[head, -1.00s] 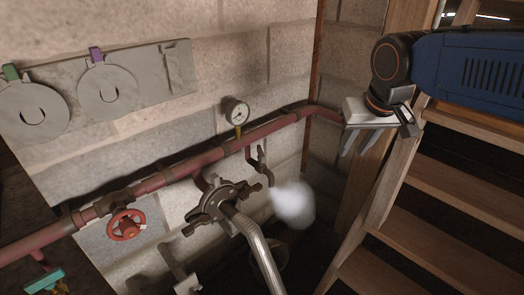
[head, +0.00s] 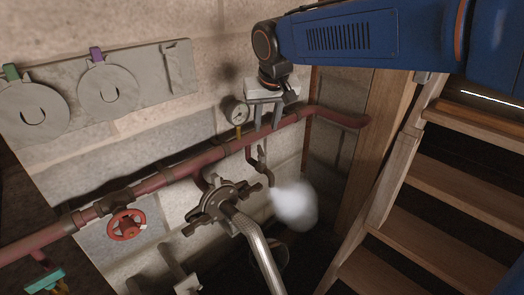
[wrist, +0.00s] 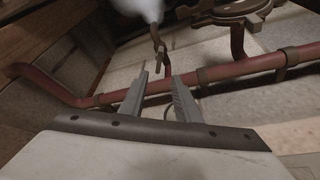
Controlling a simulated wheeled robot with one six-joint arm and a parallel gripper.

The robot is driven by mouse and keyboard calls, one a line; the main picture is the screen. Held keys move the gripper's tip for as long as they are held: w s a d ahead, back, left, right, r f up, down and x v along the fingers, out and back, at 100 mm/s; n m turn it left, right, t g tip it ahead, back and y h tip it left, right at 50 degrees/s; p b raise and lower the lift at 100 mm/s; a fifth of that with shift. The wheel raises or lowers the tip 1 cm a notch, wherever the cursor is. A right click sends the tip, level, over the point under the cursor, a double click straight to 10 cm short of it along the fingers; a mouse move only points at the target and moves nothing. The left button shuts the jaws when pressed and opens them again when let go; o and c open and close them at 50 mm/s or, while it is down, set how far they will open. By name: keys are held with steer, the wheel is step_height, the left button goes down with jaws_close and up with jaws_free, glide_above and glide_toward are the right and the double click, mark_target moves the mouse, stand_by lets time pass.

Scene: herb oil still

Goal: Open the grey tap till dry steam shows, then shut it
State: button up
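The small tap (head: 261,157) hangs on a short drain branch under the red steam pipe; it looks dark grey-brown. A dense white steam cloud (head: 294,204) hangs at its outlet and also shows at the top of the wrist view (wrist: 140,8). My gripper (head: 267,125) is open and empty, pointing down in front of the pipe, above the tap. In the wrist view its two fingers (wrist: 159,78) stand apart, with the tap (wrist: 159,44) beyond the tips and roughly between them. No contact with the tap shows.
The red pipe (head: 186,166) runs along the block wall. A pressure gauge (head: 236,111) stands left of my gripper. A flanged fitting with a braided hose (head: 255,245) lies below left, a red handwheel (head: 126,225) further left. Wooden stairs (head: 430,195) bound the right side.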

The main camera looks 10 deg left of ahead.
mark_target(262, 152)
steer(key=x, duration=1.4)
steer(key=shift+w+f, duration=0.2)
steer(key=shift+f, duration=0.05)
jaws_close()
